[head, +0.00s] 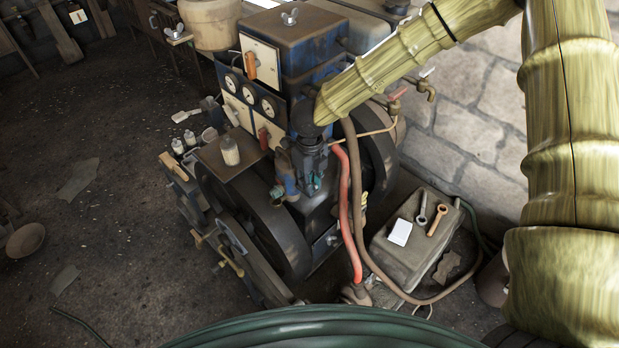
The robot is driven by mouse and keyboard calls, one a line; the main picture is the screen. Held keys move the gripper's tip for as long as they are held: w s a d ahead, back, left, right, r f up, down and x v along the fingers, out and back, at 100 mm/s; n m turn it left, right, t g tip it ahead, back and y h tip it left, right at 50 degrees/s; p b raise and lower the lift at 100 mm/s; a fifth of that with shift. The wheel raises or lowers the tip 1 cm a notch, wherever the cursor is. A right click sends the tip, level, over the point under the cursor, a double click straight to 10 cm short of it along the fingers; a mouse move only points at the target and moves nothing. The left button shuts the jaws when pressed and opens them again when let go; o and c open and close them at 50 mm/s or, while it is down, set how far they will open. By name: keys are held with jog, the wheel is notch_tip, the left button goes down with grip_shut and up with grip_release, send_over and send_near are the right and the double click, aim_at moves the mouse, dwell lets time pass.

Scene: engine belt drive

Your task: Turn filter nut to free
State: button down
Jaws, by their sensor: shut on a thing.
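My gripper (313,184) is dark and points down at the front of the engine, below the blue gauge panel. Its fingers are shut on a small part at the engine's front, which I take to be the filter nut. The fingers hide most of this part, so its shape and how far it is turned cannot be made out. A worn blue fitting (287,176) stands just left of the fingers.
Large dark wheels (265,228) flank the engine. A red hose (357,215) runs down close to the right of my gripper. A grey box (405,258) with two wrenches and a white card stands at the lower right. Open floor (90,200) lies at left.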

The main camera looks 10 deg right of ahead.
jog(key=shift+n, duration=0.3)
jog(key=c, duration=1.3)
grip_release()
notch_tip(320, 180, up, 12)
